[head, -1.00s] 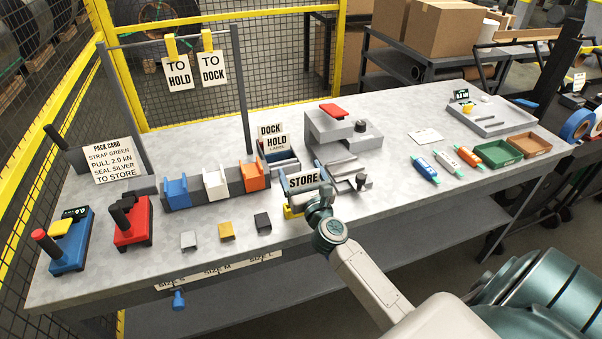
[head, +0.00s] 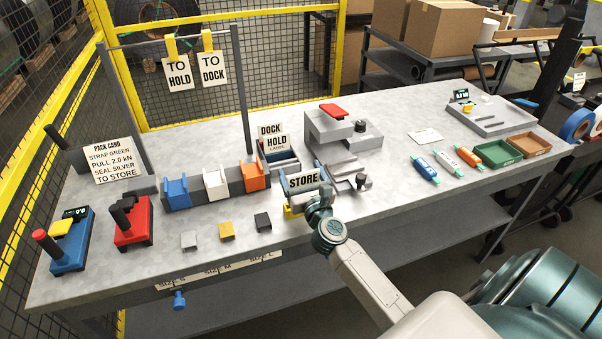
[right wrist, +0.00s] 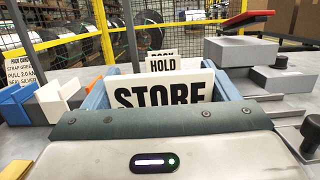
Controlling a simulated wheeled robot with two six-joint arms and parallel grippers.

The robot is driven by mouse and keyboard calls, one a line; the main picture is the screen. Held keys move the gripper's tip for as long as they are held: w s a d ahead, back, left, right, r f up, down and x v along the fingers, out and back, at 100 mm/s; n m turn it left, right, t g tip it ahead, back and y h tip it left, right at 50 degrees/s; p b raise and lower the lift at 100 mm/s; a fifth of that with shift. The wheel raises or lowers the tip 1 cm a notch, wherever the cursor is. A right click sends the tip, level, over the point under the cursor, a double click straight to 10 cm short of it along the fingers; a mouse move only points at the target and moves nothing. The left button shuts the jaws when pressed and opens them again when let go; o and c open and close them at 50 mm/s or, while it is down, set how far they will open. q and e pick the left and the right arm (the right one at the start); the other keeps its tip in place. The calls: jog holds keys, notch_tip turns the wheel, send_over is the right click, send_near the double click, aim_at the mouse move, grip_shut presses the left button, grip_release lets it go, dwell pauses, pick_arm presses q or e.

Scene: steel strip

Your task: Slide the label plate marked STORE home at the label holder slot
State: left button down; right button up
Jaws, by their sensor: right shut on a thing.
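The white STORE plate (head: 303,180) stands upright near the middle of the bench. It also shows close up in the right wrist view (right wrist: 160,92), where its lower edge is hidden by my gripper body. My right gripper (head: 306,195) is shut on it, with a blue finger at each side of the plate. The DOCK plate (head: 270,130) and HOLD plate (head: 277,143) stand in a dark rack (head: 285,165) just behind it. I cannot tell which part is the label holder slot, or whether the plate touches it. My left gripper is not in view.
A grey stepped fixture (head: 345,150) with a red top stands right of the plate. Blue, white and orange holders (head: 216,182) stand to the left. Small clips (head: 226,230) lie in front. Red and blue tools (head: 132,222) are at far left. The bench beyond the fixture is partly clear.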

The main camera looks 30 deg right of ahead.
jog(key=shift+f+b, duration=2.05)
jog(key=shift+f, duration=0.3)
jog(key=o, duration=0.9)
jog(key=b+v, duration=0.3)
jog(key=v, duration=0.6)
jog(key=shift+s+a+f, duration=0.1)
jog(key=shift+s+f, duration=0.05)
jog(key=shift+f, duration=0.05)
jog(key=shift+s+a, duration=0.15)
jog(key=shift+s, duration=0.5)
